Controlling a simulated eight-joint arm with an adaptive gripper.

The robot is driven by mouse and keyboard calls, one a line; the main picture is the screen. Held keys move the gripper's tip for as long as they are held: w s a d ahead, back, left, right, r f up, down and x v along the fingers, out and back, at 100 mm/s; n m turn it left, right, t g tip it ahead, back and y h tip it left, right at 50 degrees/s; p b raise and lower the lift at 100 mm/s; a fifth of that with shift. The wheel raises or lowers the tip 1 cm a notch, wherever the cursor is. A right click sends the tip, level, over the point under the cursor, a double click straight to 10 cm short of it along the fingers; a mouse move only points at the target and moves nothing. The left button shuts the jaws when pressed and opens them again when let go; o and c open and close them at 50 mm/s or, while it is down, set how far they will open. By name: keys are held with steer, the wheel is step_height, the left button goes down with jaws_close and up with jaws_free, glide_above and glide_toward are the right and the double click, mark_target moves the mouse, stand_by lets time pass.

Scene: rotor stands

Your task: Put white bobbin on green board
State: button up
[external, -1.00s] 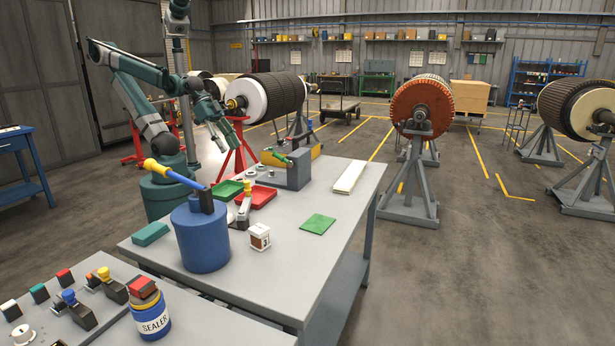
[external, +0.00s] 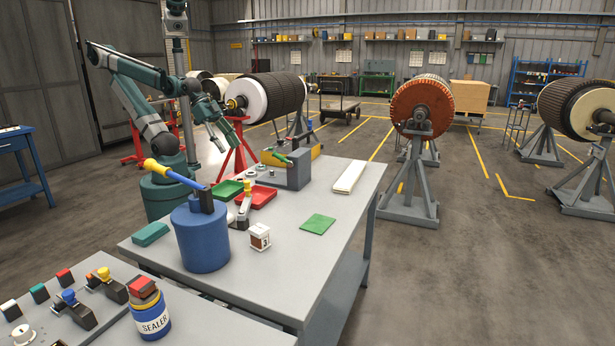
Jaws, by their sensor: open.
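The white bobbin (external: 260,237) stands upright on the grey workbench, with white ends and a brown patch on its side. The green board (external: 318,224) is a flat square lying on the bench to the right of the bobbin, apart from it, with nothing on it. My gripper (external: 217,141) hangs in the air beyond the bench's far left side, well away from both. It is open, small in the picture, and nothing shows between its fingers.
A blue drum (external: 200,240) with a yellow-handled tool stands left of the bobbin. A green tray (external: 227,188), a red tray (external: 257,196) and a grey block (external: 289,172) lie behind. A white bar (external: 349,177) is at the back right. The bench around the green board is clear.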

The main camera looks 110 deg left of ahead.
steer(key=w+d+n+g+h+b, duration=0.2)
steer(key=w+d+n+h, duration=0.3)
steer(key=w+d, duration=0.65)
steer(key=n+g+h+b, duration=0.2)
steer(key=n+g+h, duration=0.3)
steer(key=n+h, duration=0.3)
glide_above(264, 226)
steer(key=s+a, duration=0.4)
steer(key=s, duration=0.1)
step_height(264, 226, down, 6)
steer(key=w+f+g+h, duration=0.1)
steer(key=f, duration=0.1)
steer(key=w+d+f+n+g+h, duration=0.1)
steer(key=w+f, duration=0.1)
steer(key=w+f+g+h+b, duration=0.1)
steer(key=w+f, duration=0.1)
steer(key=shift+d+f+n, duration=0.15)
steer(key=shift+f+n, duration=0.1)
steer(key=shift+n, duration=0.05)
steer(key=shift+w+a+f+g+h, duration=0.1)
steer(key=shift+f+g+h, duration=0.25)
steer(key=shift+f, duration=0.3)
steer(key=shift+w+a+f+g+h, duration=0.1)
steer(key=shift+f+g+h, duration=0.2)
steer(key=shift+f, duration=0.35)
steer(key=shift+d, duration=0.1)
steer(key=shift+b+x, duration=0.75)
steer(key=shift+x, duration=1.7)
